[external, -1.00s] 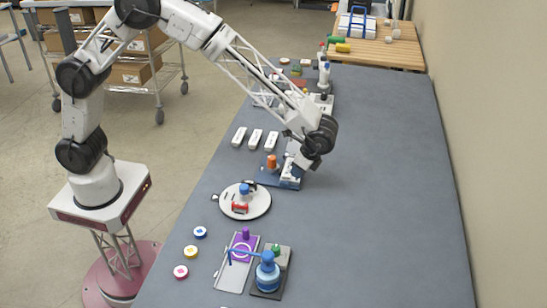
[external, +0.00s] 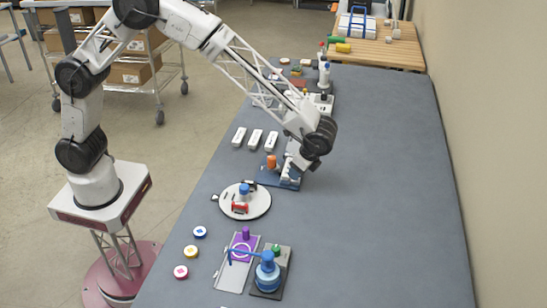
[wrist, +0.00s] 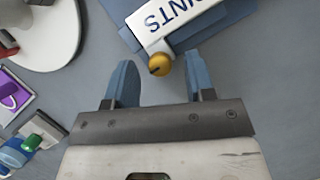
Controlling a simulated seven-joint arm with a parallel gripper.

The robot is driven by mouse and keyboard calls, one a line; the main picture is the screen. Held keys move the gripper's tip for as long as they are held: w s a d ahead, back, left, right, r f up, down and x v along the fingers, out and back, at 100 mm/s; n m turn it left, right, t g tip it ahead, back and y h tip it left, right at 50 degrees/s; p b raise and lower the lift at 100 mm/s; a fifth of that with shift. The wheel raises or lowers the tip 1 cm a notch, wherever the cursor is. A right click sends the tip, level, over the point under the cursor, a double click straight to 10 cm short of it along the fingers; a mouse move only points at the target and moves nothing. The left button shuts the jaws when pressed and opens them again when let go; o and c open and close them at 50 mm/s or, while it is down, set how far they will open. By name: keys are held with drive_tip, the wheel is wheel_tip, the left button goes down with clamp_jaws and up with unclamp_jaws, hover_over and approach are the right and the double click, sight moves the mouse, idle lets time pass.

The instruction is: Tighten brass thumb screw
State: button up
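The brass thumb screw (wrist: 159,64) is a small golden round knob with a dark slot. It sits at the near edge of a white block (wrist: 186,24) with dark lettering that reads upside down, partly cut off. In the wrist view my gripper (wrist: 160,74) has its two blue fingers spread, one on each side of the screw. Gaps show between the screw and both fingers; I cannot tell their height against it. In the external view my gripper end (external: 312,163) is over the right side of the blue fixture base (external: 268,180), and the screw cannot be made out.
An orange knob (external: 271,161) stands on the fixture's left. A round white plate (external: 258,206) with red and blue parts is nearer the camera. The table's right side is clear.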

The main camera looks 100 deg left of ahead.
drive_tip(key=shift+r, duration=0.1)
drive_tip(key=v, duration=0.7)
drive_tip(key=shift+w+r, duration=0.15)
drive_tip(key=shift+r, duration=0.1)
idle(0.4)
drive_tip(key=s+d+r+n+t, duration=0.1)
drive_tip(key=s+r, duration=0.5)
drive_tip(key=s, duration=0.3)
drive_tip(key=s+d+r+t+h, duration=0.1)
drive_tip(key=s+d+r, duration=0.1)
drive_tip(key=s+r, duration=0.5)
drive_tip(key=s+d+r+n+t, duration=0.1)
drive_tip(key=s+r, duration=0.3)
drive_tip(key=s, duration=0.8)
drive_tip(key=s+d+f+n+t+h, duration=0.1)
drive_tip(key=s+d+f+n+t, duration=0.1)
drive_tip(key=s, duration=2.3)
drive_tip(key=shift+s+d+t, duration=0.15)
drive_tip(key=shift+s+t, duration=0.1)
drive_tip(key=shift+t, duration=0.55)
